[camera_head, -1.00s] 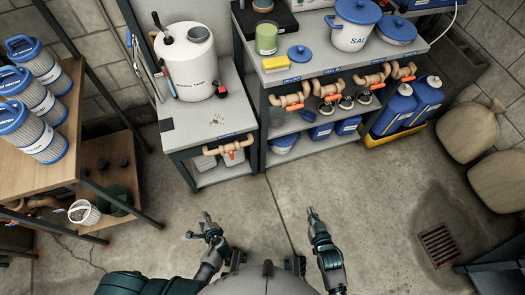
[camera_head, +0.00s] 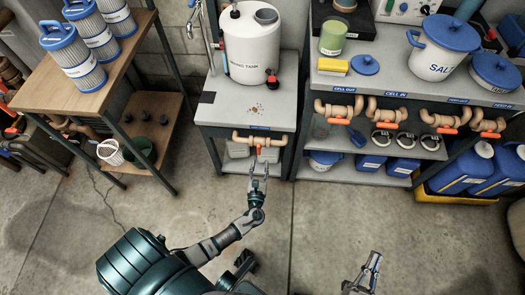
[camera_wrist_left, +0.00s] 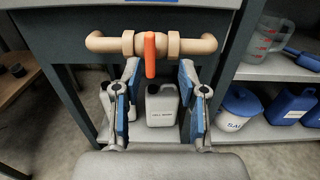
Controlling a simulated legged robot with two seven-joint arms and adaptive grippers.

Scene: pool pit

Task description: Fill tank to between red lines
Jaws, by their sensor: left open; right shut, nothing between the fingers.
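The white mixing tank (camera_head: 250,45) stands on a grey bench; its red lines cannot be made out. Under the bench's front edge runs a tan pipe with an orange-red valve handle (camera_head: 259,141). In the left wrist view, the handle (camera_wrist_left: 150,55) hangs down from the pipe. My left gripper (camera_head: 259,170) is open just in front of the valve. Its fingers (camera_wrist_left: 160,80) spread to either side of the handle's lower end, and I cannot tell if they touch it. My right gripper (camera_head: 374,258) is shut and empty above the floor at lower right.
Filter cartridges (camera_head: 80,60) stand on a wooden table at the left. A white jug (camera_wrist_left: 161,105) sits below the valve. The floor in front is clear.

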